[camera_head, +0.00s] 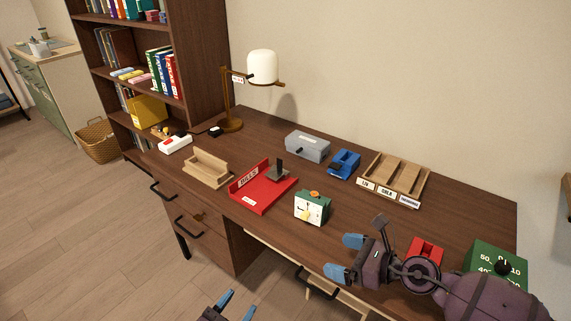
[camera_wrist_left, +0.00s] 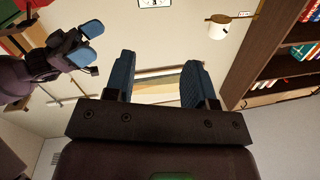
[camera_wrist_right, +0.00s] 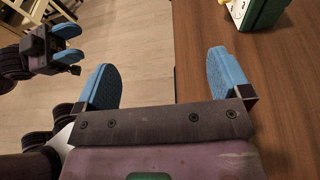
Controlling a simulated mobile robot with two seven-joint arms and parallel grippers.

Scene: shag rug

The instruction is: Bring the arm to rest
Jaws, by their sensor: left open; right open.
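My right arm (camera_head: 455,288) reaches in from the lower right of the head view, over the front right part of the desk. Its gripper (camera_head: 345,257) is open and empty at the desk's front edge, and its fingers (camera_wrist_right: 165,80) stand apart in the right wrist view. My left gripper (camera_head: 236,304) is low at the bottom edge of the head view, in front of the desk. It is open and empty, with its two fingers (camera_wrist_left: 157,82) apart in the left wrist view. The left gripper (camera_wrist_right: 68,45) also shows in the right wrist view.
The desk (camera_head: 265,240) holds a red tray (camera_head: 262,197), a green box with a dial (camera_head: 312,207), a wooden organizer (camera_head: 396,180), a lamp (camera_head: 262,67) and a red block (camera_head: 425,252). A green box with numbers (camera_head: 490,262) stands by my right arm. Floor (camera_head: 80,240) is clear at left.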

